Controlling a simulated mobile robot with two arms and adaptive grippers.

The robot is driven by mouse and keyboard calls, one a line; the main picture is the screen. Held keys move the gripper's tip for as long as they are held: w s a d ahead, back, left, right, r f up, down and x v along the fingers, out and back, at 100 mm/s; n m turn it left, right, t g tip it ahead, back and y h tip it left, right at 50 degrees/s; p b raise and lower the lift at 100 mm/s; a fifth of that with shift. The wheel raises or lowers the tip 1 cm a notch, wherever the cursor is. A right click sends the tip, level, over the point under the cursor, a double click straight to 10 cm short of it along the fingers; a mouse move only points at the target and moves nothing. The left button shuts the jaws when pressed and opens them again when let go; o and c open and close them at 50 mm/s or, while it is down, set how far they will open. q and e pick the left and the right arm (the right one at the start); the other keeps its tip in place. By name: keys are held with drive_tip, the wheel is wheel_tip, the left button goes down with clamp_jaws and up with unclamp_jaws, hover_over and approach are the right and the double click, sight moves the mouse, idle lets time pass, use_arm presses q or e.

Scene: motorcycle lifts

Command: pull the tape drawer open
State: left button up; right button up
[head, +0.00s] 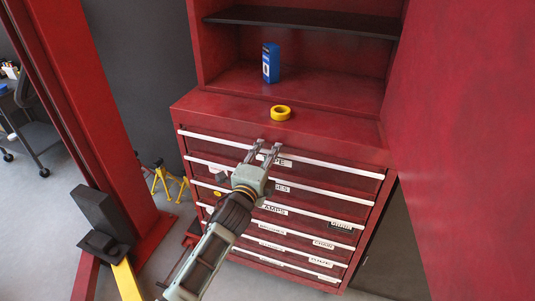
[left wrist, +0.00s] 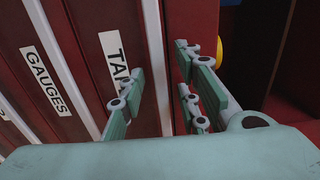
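The tape drawer (head: 330,178) is the top drawer of a red cabinet and looks shut, flush with the drawers below. Its white handle strip (head: 330,168) runs along its upper edge. Its label (left wrist: 117,60) is partly hidden by my gripper in the head view and partly readable in the left wrist view. My left gripper (head: 265,149) is at this strip, left of the drawer's middle. In the left wrist view its two fingers (left wrist: 160,92) are apart, with the strip (left wrist: 155,50) passing between them. Contact cannot be told. My right gripper is not in view.
A yellow ring (head: 281,113) lies on the cabinet top, with a blue box (head: 270,62) behind it. Labelled drawers, including the gauges drawer (left wrist: 45,80), lie below. A red panel (head: 465,130) stands close on the right, a red post (head: 95,110) on the left.

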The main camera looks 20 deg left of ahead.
use_arm(q)
drive_tip(key=shift+w, duration=0.2)
clamp_jaws()
idle(0.5)
